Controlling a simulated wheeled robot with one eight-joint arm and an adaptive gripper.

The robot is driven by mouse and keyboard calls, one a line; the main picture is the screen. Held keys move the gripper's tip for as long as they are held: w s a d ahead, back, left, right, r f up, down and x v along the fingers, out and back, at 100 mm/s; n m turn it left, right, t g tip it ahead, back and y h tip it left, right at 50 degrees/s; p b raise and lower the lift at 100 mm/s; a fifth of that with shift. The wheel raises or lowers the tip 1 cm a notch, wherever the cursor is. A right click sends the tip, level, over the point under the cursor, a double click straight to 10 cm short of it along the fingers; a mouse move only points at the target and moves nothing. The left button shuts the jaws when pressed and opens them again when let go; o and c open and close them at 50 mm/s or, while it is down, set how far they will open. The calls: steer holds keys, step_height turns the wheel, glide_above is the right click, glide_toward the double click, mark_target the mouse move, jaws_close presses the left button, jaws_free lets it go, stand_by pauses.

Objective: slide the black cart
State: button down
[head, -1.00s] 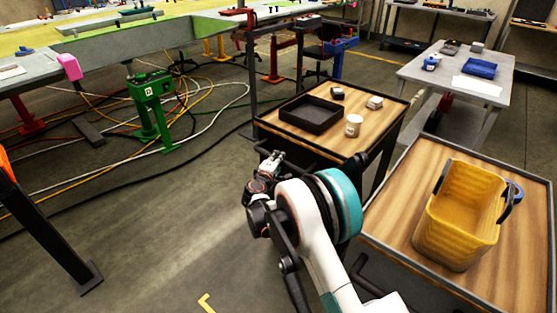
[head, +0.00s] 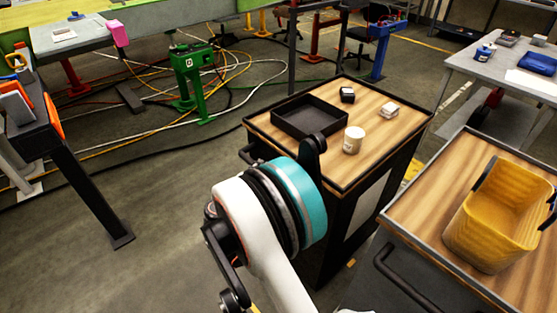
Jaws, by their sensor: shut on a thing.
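The black cart (head: 392,134) with a wooden top stands in the middle of the head view, just beyond my arm. Its black handle (head: 247,153) shows at the left end of the cart. A black tray (head: 284,128), a white cup (head: 353,141), a small dark box and a small white box sit on its top. My arm's white and teal links cover the cart's near left corner and lower left side. My gripper is not visible; the arm may hide it, and I cannot see whether it touches the handle.
A second wood-topped cart (head: 412,211) with a yellow basket (head: 495,215) stands close at the right. A green stand (head: 190,78) and loose cables lie beyond open floor on the left. A dark post (head: 90,190) stands at the far left. A grey table is at the upper right.

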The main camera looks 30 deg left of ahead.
steer(key=s+a, duration=0.3)
steer(key=s, duration=0.8)
steer(key=s+a, duration=0.4)
steer(key=s, duration=0.8)
steer(key=shift+s+f, duration=0.1)
steer(key=c, duration=1.4)
jaws_free()
steer(key=shift+s, duration=0.2)
steer(key=shift+c, duration=0.2)
steer(key=shift+w, duration=0.1)
steer(key=s+d+r, duration=0.1)
steer(key=s+r, duration=0.1)
steer(key=s, duration=0.9)
steer(key=shift+s+d+r, duration=0.15)
steer(key=shift+s, duration=0.2)
